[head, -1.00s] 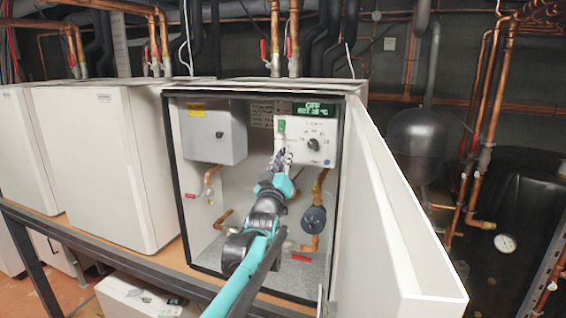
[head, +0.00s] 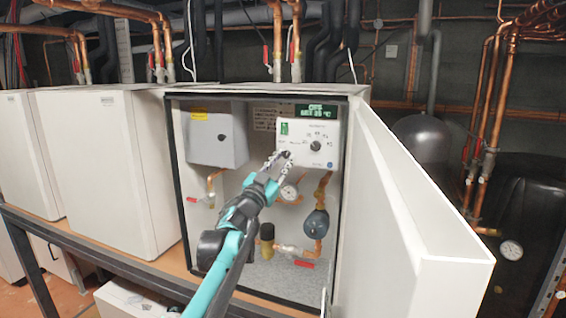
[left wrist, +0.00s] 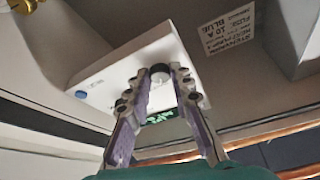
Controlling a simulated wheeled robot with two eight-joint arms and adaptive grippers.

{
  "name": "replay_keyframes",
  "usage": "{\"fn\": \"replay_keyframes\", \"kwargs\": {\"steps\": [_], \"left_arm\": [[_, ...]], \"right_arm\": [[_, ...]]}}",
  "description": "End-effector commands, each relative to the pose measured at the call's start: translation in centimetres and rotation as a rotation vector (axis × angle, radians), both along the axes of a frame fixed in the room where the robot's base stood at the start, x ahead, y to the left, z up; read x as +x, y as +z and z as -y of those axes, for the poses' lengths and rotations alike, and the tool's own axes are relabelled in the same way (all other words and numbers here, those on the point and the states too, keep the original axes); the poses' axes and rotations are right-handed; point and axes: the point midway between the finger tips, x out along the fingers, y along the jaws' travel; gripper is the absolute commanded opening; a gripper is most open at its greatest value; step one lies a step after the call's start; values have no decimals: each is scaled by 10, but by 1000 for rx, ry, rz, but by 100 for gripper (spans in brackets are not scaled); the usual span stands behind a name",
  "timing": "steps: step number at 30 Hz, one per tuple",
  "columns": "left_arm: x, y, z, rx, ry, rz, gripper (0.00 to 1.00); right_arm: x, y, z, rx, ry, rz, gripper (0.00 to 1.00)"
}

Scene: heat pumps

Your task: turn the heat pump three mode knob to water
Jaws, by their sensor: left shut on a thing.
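The open heat pump cabinet (head: 345,120) has a white control panel (head: 300,165) at its upper right. A dark knob (head: 287,153) sits at the panel's lower left, and my left gripper (head: 279,157) is at it. In the left wrist view, my left gripper (left wrist: 158,80) is shut with its two fingers on either side of the round black knob (left wrist: 160,70). The knob's pointer direction is hidden. A second dark knob (head: 315,146) with a printed scale is right of it, untouched. The green display (head: 316,111) seems to read OFF and SET 35 °C. My right gripper is out of view.
The cabinet door (head: 400,200) stands open at the right. A grey box (head: 218,140), a gauge (head: 289,192) and copper pipes with red-handled valves (head: 304,264) are inside around my arm. Closed white cabinets (head: 115,170) stand to the left.

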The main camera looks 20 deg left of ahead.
Motion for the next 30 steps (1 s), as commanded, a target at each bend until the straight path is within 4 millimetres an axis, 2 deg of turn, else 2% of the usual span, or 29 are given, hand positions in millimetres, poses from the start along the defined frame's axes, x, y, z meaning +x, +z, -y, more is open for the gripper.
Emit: {"fn": "replay_keyframes", "kwargs": {"steps": [18,19,21,30], "left_arm": [[0,1,-1,43,0,-1,0],[0,1,-1,43,0,-1,27],[0,1,-1,42,0,-1,43],[-1,0,-1,42,0,-1,43]], "right_arm": [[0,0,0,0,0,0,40],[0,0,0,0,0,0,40],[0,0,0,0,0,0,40],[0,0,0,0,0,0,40]]}}
